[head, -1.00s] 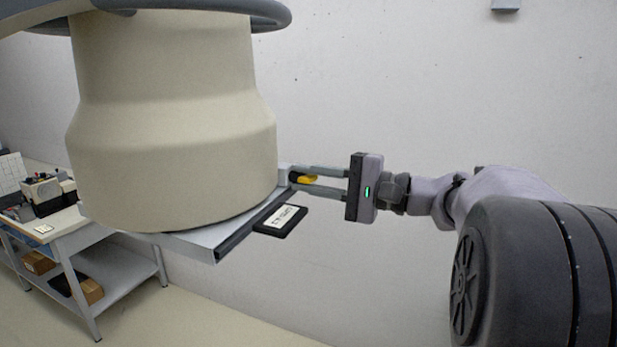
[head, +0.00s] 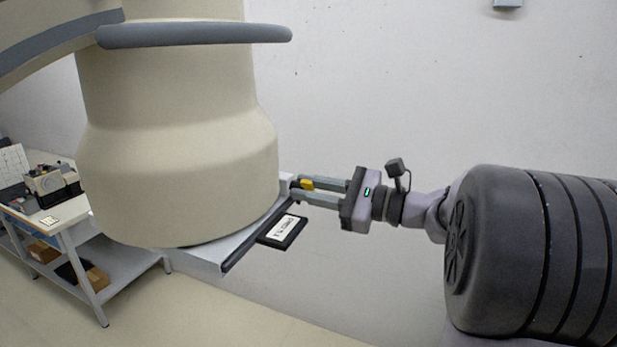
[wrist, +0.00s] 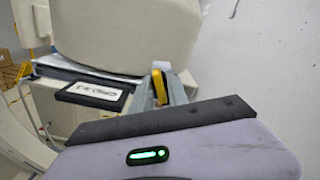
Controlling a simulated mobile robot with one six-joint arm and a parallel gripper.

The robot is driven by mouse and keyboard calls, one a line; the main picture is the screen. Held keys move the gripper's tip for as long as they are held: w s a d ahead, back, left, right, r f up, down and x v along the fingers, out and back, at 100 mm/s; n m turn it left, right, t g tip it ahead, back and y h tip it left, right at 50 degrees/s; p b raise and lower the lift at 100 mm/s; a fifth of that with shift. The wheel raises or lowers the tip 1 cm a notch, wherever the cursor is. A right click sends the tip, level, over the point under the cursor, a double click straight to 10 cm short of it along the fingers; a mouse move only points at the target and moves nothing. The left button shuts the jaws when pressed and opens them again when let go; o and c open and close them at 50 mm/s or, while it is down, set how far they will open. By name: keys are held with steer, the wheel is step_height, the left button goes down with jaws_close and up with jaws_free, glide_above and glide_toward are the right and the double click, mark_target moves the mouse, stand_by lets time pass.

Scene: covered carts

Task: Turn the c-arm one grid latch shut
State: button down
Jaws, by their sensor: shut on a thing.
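The yellow grid latch (head: 307,184) sits at the right edge of the flat grey grid housing (head: 200,261) under the large cream C-arm head (head: 180,180). My gripper (head: 297,189) reaches in from the right, and its two fingers are shut on the latch. In the wrist view the yellow latch (wrist: 158,86) stands between the fingers (wrist: 172,90), partly hidden by them. A black plate with a white label (head: 283,231) sticks out of the housing just below the latch; the label also shows in the wrist view (wrist: 98,91).
A grey cart (head: 70,222) with equipment on top and brown boxes on its shelf stands at the left. A grey curved bar (head: 195,34) crosses above the head. The plain wall behind leaves free room around my arm.

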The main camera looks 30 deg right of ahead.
steer(key=m+p, duration=0.2)
steer(key=m, duration=0.1)
steer(key=shift+r+p, duration=0.15)
steer(key=shift+p, duration=0.25)
steer(key=shift+m+p, duration=0.8)
steer(key=shift+m, duration=0.2)
steer(key=shift+f+m, duration=0.2)
steer(key=shift+m, duration=0.1)
steer(key=c, duration=1.3)
jaws_free()
steer(key=b+v, duration=0.2)
steer(key=v, duration=1.5)
steer(key=shift+s+d+b, duration=0.15)
steer(key=shift+s+b, duration=0.05)
steer(key=shift+b, duration=0.15)
